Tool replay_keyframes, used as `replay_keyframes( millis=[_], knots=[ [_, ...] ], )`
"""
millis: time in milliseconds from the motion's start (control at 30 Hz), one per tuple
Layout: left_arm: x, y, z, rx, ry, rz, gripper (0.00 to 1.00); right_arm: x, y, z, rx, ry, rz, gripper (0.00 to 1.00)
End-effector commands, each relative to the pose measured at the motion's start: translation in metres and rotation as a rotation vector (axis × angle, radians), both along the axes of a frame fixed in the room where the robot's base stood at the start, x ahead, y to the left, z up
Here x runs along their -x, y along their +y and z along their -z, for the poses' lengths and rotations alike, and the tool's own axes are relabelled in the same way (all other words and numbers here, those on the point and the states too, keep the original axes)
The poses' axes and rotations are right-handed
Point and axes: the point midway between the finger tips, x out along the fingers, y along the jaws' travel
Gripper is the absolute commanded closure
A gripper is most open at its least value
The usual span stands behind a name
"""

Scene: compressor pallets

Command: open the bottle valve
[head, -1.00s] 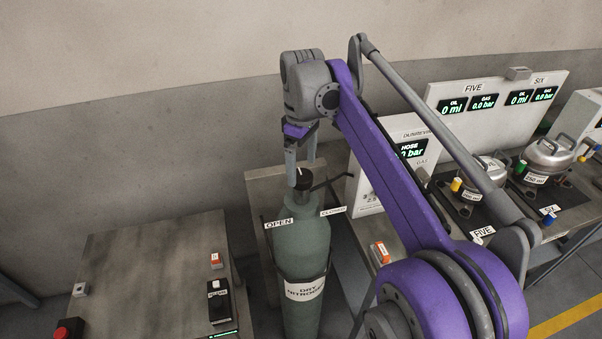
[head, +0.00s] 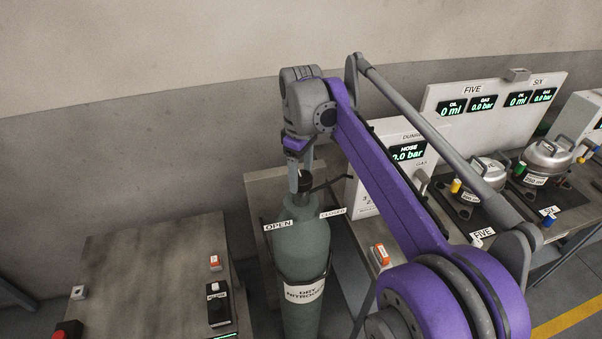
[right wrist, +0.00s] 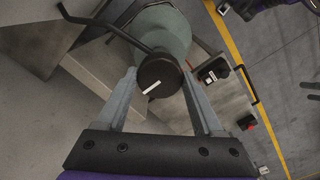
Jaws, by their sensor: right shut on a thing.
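A green gas bottle (head: 302,250) labelled "DRY NITROGEN" stands upright in a holder. On its top is a dark round valve knob (head: 304,181), which also shows in the right wrist view (right wrist: 161,78) with a white pointer mark (right wrist: 151,87). Small signs read "OPEN" (head: 278,225) at left and "CLOSED" (head: 332,212) at right of the bottle's neck. My right gripper (head: 302,178) reaches down from above and is shut on the valve knob, one finger on each side. My left gripper is not in view.
A bench (head: 140,275) with buttons is at left. A thin dark rod runs from the valve towards the right.

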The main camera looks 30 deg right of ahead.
Motion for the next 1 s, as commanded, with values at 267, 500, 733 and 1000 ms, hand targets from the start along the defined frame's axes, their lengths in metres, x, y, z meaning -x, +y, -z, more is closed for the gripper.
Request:
replay_keyframes(
  millis=[267,500,733,1000],
  knots=[
    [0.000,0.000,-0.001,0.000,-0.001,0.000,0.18,0.000,0.000,0.000,0.000,0.000,-0.021,0.87],
    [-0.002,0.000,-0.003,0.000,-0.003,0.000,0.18,0.000,0.000,-0.001,0.000,0.000,-0.132,0.87],
    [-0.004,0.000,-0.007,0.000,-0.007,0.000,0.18,0.000,0.000,-0.001,0.001,-0.001,-0.326,0.87],
    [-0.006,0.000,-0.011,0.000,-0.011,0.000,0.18,0.000,0.000,-0.001,0.001,-0.001,-0.584,0.87]
  ],
)
